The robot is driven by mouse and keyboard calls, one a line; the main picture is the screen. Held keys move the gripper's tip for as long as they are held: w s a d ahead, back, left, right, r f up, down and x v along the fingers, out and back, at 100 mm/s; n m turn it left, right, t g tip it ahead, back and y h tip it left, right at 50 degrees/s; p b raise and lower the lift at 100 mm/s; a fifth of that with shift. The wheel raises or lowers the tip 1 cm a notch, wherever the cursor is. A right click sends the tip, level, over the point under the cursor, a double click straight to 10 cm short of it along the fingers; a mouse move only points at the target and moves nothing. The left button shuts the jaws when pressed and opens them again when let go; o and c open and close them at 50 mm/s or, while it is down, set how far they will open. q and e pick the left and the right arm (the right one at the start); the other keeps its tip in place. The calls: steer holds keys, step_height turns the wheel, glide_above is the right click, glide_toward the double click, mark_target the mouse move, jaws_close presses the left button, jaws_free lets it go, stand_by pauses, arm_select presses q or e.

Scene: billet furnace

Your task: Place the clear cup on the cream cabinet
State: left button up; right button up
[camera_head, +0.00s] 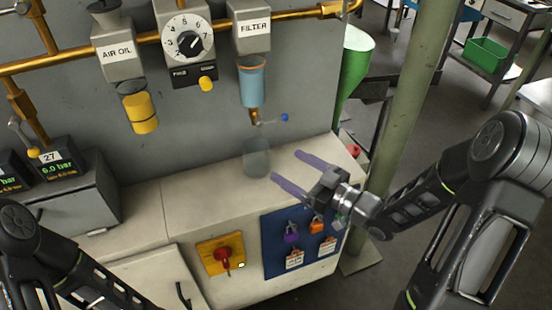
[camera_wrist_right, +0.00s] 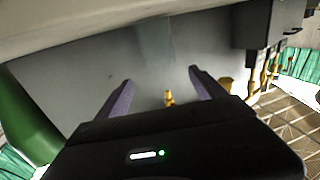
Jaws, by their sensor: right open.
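The clear cup (camera_head: 257,158) is a see-through, faintly grey tumbler. It appears upright on the top of the cream cabinet (camera_head: 195,213), near the grey back panel and below the blue filter bowl. My right gripper (camera_head: 287,165) is open, its two purple fingers pointing left toward the cup. The cup is just beyond the fingertips and looks apart from them. In the right wrist view the open fingers (camera_wrist_right: 160,77) show, with a faint translucent shape between and beyond them that may be the cup. My left arm shows at the lower left; its gripper is out of frame.
The filter unit (camera_head: 252,80), with a blue-tipped lever (camera_head: 284,118), hangs above the cup. A grey gauge box (camera_head: 65,195) stands on the left of the top. A red switch (camera_head: 224,255) and a blue padlock board (camera_head: 292,242) are on the front. The top left of the cup is clear.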

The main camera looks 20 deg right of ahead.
steer(key=shift+v, duration=1.05)
stand_by(0.7)
